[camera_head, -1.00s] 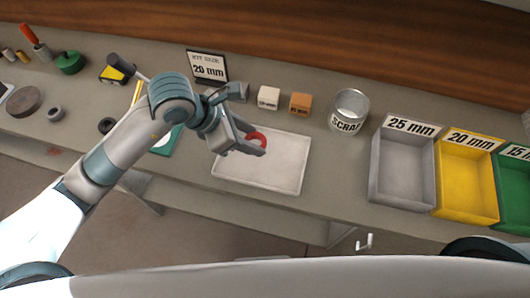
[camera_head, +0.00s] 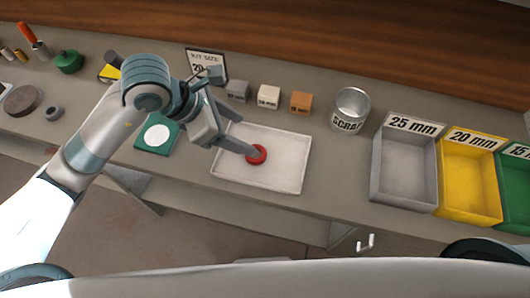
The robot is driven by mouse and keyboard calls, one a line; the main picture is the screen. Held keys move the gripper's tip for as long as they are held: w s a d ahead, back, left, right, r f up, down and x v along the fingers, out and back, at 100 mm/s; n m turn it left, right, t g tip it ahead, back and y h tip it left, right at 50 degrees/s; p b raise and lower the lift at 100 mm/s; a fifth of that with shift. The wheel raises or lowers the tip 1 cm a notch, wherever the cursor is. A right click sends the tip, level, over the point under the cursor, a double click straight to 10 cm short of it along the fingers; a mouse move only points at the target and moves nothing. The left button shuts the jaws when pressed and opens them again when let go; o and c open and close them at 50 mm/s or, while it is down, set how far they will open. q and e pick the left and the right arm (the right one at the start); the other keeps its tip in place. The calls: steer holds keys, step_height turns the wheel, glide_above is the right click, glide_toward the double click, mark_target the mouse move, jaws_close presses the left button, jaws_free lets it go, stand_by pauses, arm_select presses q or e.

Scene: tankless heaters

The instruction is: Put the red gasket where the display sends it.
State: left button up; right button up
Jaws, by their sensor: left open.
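The red gasket (camera_head: 257,155) is a ring lying on the white tray (camera_head: 285,178). My left gripper (camera_head: 236,146) is open above the tray's left part, one fingertip overlapping the gasket; I cannot tell whether it touches. The display (camera_head: 218,59) at the back reads "KIT SIZE: 20"; the arm hides the rest of it, and it reads 20 mm in the earlier frame. On the right stand a grey 25 mm bin (camera_head: 404,172), a yellow 20 mm bin (camera_head: 468,184) and a green bin (camera_head: 515,180) cut off by the picture edge. My right gripper is not in view.
A metal SCRAP can (camera_head: 350,110) stands between tray and bins. Grey (camera_head: 238,90), white (camera_head: 268,97) and orange (camera_head: 301,102) blocks stand behind the tray. A green square with a white disc (camera_head: 158,135) lies left of the tray. Bench between tray and grey bin is clear.

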arm_select(q)
steer(key=b+v, duration=0.2)
steer(key=v, duration=1)
steer(key=shift+r, duration=0.35)
steer(key=shift+a, duration=0.15)
